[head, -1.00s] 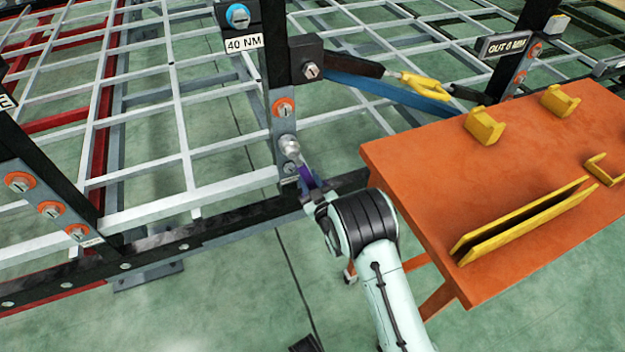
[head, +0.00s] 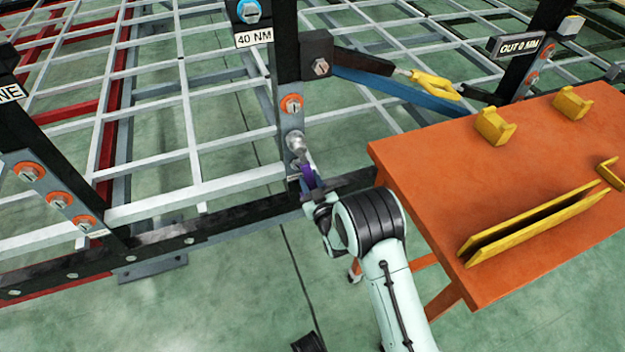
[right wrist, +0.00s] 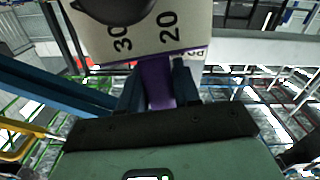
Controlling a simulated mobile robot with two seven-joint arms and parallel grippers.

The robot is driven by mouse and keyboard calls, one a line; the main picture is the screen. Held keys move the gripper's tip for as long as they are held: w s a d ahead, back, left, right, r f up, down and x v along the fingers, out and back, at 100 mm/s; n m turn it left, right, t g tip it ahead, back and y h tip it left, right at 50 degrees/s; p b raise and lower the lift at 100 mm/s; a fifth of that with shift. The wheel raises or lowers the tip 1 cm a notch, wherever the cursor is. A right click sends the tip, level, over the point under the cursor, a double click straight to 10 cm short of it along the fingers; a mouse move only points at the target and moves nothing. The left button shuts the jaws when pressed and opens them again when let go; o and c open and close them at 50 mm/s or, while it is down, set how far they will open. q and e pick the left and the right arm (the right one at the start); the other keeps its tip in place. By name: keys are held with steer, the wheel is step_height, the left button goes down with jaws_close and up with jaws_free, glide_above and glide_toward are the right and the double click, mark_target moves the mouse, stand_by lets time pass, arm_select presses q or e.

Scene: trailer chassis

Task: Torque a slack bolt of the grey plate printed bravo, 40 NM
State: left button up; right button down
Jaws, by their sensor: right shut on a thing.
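The grey plate (head: 293,122) is on the black post under the "40 NM" sign (head: 254,37). Its upper bolt (head: 291,104) has an orange ring. A silver socket end (head: 296,142) of a tool covers the spot below that bolt, so the bolt there is hidden. My right gripper (head: 313,191) is shut on the tool's purple part (head: 307,174), low beside the post. In the right wrist view the purple part (right wrist: 157,82) is between the fingers, below a cream dial (right wrist: 150,35) reading 20 and 30. The plate's print is too small to read. My left gripper is out of view.
An orange table (head: 440,200) with yellow holders (head: 495,126) stands right of my right arm. Another grey plate (head: 50,190) with several orange-ringed bolts is at the left. A black rail (head: 215,222) runs low across. Green floor is open in front.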

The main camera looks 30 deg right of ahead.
steer(key=shift+w+a+m, duration=0.2)
steer(key=shift+a+m, duration=0.4)
steer(key=shift+a, duration=0.15)
steer(key=shift+a, duration=0.1)
steer(key=shift+w+a+m, duration=0.15)
steer(key=shift+a+m, duration=0.35)
steer(key=shift+a, duration=0.05)
steer(key=shift+w+a+m, duration=0.15)
steer(key=shift+a+m, duration=0.35)
steer(key=shift+a, duration=0.05)
steer(key=shift+a, duration=0.2)
steer(key=shift+w+a+r+m, duration=0.1)
steer(key=shift+w+a+m, duration=0.05)
steer(key=shift+a+m, duration=0.25)
steer(key=shift+d+n, duration=0.3)
steer(key=shift+d, duration=0.1)
steer(key=shift+s, duration=0.25)
